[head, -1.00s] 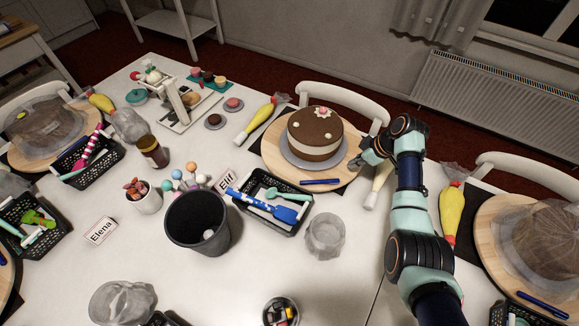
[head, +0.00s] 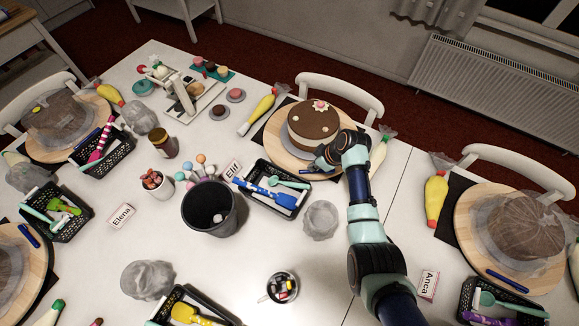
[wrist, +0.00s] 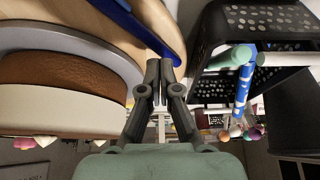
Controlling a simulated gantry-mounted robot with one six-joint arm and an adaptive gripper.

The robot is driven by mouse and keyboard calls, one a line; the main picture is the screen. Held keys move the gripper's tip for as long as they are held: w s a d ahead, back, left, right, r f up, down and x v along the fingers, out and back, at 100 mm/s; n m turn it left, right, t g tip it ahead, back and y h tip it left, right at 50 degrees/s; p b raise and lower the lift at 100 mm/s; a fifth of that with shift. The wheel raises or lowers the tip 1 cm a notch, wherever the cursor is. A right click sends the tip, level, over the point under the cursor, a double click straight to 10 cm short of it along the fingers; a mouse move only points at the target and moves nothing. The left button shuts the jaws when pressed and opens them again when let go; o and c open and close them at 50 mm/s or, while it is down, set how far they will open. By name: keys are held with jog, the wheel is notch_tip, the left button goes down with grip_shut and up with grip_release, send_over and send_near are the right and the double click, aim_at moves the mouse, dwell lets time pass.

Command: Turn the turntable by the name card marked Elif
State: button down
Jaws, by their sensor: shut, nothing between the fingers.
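The Elif name card (head: 232,170) stands between a black basket (head: 268,206) and the cake-pop stand. Just beyond that basket is a round wooden turntable (head: 273,138), bearing a brown-and-cream cake (head: 314,128) on a grey board. My gripper (head: 318,165) is shut and empty at the turntable's near right edge. In the wrist view its fingertips (wrist: 165,65) are together, close to the turntable rim (wrist: 150,15) and a blue pen (wrist: 165,28) on it. I cannot tell whether they touch the rim. My arm hides part of the turntable's right side.
The black basket with blue and mint tools is close to my gripper, also in the wrist view (wrist: 235,75). A yellow piping bag (head: 258,112) lies left of the turntable, another bag (head: 379,150) right.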

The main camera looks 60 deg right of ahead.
jog(key=shift+f, duration=0.15)
jog(key=shift+f+b, duration=0.5)
jog(key=s+d+b, duration=0.1)
jog(key=s+d, duration=0.3)
jog(key=s, duration=0.1)
jog(key=shift+d, duration=0.2)
jog(key=shift+w+a, duration=0.1)
